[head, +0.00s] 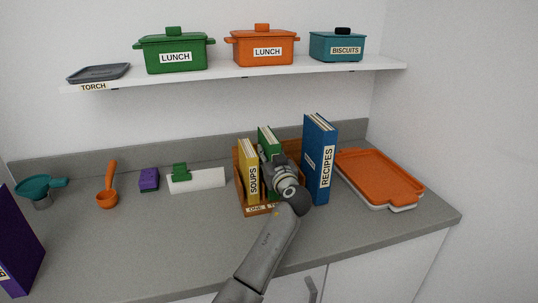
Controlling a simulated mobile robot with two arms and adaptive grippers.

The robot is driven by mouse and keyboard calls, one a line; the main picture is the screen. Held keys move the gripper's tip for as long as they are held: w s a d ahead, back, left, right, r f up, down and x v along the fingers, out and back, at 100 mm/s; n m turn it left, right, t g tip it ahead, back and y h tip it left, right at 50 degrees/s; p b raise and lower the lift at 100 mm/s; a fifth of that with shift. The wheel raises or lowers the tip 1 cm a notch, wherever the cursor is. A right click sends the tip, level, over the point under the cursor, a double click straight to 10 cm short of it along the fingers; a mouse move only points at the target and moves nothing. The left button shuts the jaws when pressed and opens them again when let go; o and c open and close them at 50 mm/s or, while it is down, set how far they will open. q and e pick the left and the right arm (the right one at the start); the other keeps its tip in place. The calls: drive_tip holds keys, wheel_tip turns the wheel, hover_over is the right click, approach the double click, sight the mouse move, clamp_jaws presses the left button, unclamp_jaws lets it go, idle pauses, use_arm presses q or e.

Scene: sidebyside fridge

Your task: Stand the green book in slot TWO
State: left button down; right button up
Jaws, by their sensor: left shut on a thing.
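The green book (266,141) stands upright in the wooden rack (238,177), between a yellow SOUPS book (249,170) and a tall blue RECIPES book (320,150). My left gripper (277,163) is over the green book's front and shut on it. The gripper hides most of the book, including its lower part. The rack's front shows a ONE label (256,210) below the yellow book; the label to its right is mostly covered by my arm. I cannot tell whether the green book's bottom touches the rack floor. My right gripper is not in view.
An orange tray (380,174) lies right of the blue book. Left of the rack are a white block with a green clip (196,179), a purple block (149,179) and an orange ladle (107,190). A shelf (230,72) with lidded pots is above.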

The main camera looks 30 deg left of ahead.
use_arm(q)
drive_tip(key=shift+d+r, duration=0.1)
drive_tip(key=shift+r, duration=0.05)
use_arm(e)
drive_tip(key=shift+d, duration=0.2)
use_arm(q)
drive_tip(key=c, duration=1.4)
unclamp_jaws()
drive_tip(key=shift+o, duration=0.2)
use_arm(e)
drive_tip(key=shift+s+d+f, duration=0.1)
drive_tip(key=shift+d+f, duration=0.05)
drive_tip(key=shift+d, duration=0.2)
use_arm(q)
drive_tip(key=b+v, duration=0.2)
drive_tip(key=v, duration=1)
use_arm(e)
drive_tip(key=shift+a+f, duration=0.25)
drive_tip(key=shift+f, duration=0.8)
use_arm(q)
drive_tip(key=shift+s, duration=0.1)
